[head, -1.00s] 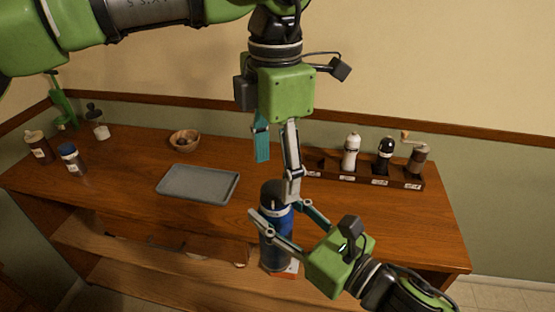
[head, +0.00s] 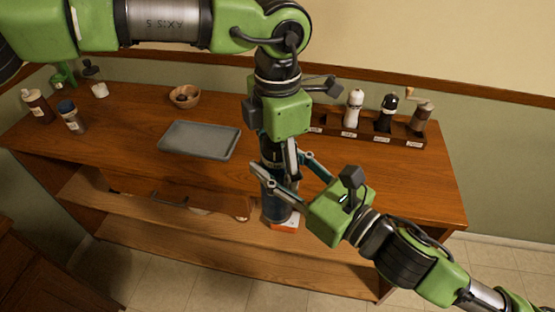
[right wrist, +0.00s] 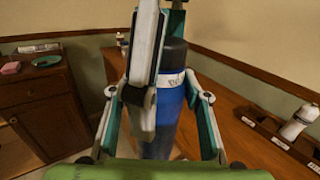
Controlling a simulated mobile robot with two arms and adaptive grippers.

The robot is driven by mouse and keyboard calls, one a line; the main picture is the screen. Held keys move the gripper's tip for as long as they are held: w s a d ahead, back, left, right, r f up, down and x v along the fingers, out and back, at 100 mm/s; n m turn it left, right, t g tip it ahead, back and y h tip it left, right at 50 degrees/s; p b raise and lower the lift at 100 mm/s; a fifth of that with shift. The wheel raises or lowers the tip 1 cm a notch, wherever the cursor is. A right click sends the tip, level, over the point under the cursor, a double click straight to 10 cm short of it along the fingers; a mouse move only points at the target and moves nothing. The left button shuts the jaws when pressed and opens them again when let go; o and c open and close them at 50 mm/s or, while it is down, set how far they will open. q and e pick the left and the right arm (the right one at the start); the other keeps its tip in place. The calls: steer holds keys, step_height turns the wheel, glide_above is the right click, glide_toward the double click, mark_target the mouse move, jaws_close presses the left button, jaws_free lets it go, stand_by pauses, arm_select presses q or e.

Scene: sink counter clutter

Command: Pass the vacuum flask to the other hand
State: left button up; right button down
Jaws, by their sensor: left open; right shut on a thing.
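The vacuum flask (head: 281,211) is dark blue with a dark top and a pale band. It is upright in front of the counter's front edge. My right gripper (head: 284,173), on the arm from the right, is shut on its body; the right wrist view shows the flask (right wrist: 165,122) between the two fingers. My left gripper (head: 279,163), on the arm from the upper left, points down over the flask's top, its fingers open. One left finger (right wrist: 144,75) passes close in front of the flask in the right wrist view. Whether it touches is unclear; the other finger is mostly hidden.
A grey tray (head: 199,140) and a wooden bowl (head: 184,96) are on the counter. A rack (head: 365,132) with a white mill, a black mill and a grinder stands at the back right. Bottles (head: 70,116) stand at the left. An orange-white object (head: 286,226) shows below the flask.

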arm_select(q)
steer(key=c, duration=1.6)
arm_select(e)
steer(key=shift+r, duration=0.1)
arm_select(q)
steer(key=shift+r, duration=0.1)
arm_select(e)
steer(key=c, duration=1.1)
jaws_free()
steer(key=shift+o, duration=0.2)
